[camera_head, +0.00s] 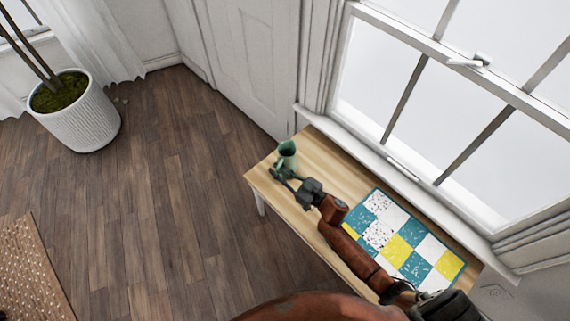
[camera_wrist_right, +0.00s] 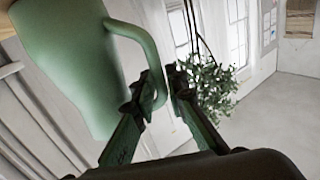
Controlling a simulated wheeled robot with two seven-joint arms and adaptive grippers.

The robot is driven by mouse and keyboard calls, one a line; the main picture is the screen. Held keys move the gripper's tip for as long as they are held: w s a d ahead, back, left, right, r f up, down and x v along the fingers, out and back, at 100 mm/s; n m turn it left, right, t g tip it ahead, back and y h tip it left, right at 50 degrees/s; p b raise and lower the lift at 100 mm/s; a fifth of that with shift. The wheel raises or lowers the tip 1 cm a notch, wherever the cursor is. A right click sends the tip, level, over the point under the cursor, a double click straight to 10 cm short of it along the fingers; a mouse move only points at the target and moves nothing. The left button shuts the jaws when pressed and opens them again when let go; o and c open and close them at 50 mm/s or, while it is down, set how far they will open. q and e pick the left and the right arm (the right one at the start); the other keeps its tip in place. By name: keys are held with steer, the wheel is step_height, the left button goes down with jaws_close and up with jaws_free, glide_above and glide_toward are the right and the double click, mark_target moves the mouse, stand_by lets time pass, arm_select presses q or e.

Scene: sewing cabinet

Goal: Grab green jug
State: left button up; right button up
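The green jug (camera_head: 288,152) stands near the far left end of the wooden table in the head view. In the right wrist view the jug (camera_wrist_right: 75,60) fills the upper left, with its handle (camera_wrist_right: 155,65) curving down on its right. My right gripper (camera_head: 281,174) is at the jug's near side. In the wrist view its two fingers (camera_wrist_right: 167,88) are spread slightly, with the lower end of the handle at or between the tips. I cannot tell whether both fingers touch the handle. My left gripper is not in view.
The wooden table (camera_head: 325,160) stands below the window (camera_head: 400,100). A checkered quilt (camera_head: 398,250) lies on it, partly under my right arm. A white planter (camera_head: 80,115) stands on the floor at the left, and the floor between is clear.

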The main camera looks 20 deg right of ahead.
jaws_close()
steer(key=shift+r, duration=0.15)
stand_by(0.5)
steer(key=shift+r, duration=0.1)
